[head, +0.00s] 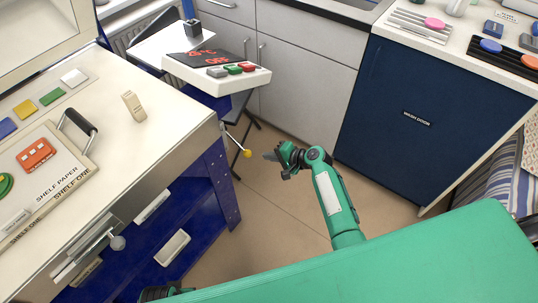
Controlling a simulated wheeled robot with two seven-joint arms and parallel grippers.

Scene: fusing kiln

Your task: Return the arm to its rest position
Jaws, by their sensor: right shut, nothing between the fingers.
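My right arm, green with a white plate, reaches out over the bare floor from behind the green surface at the bottom. My right gripper (270,157) is at its end, pointing left. Its small dark fingers look closed, with nothing seen between them. It is in the open gap between the white-topped bench on the left and the cupboards, touching nothing that I can see. My left gripper does not show; only a small dark piece, perhaps of my left arm, shows at the bottom edge.
The white-topped bench (150,150) holds a shelf board (75,185) with a black handle, colored tiles and a beige block (133,106). A control box (250,80) reads "OFF". A yellow-tipped rod (247,153) sticks out left of the gripper. A blue wash-door cupboard (390,110) stands right.

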